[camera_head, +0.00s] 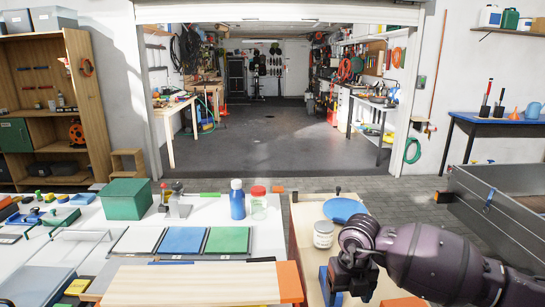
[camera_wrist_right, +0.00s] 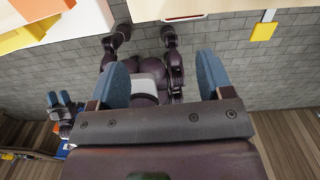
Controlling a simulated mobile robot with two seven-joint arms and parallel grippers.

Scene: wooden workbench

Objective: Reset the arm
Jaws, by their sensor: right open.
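My right arm (camera_head: 430,258) comes in from the right in the head view, over the front of the right-hand wooden bench. Its gripper (camera_head: 335,285) points downward, with a blue finger visible near a white-lidded jar. In the right wrist view the two blue fingers of my right gripper (camera_wrist_right: 161,75) stand wide apart with nothing held between them. Parts of my own body show beyond them. A small blue-fingered gripper (camera_wrist_right: 60,99), apparently my left one, shows at the left of the wrist view, too small to judge its opening. The left arm is not in the head view.
The jar (camera_head: 323,234) and a blue disc (camera_head: 345,209) are close to my right arm. A blue bottle (camera_head: 237,200), a red-lidded jar (camera_head: 258,203) and a green box (camera_head: 124,198) stand on the white bench. A grey metal container (camera_head: 500,215) is at right.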

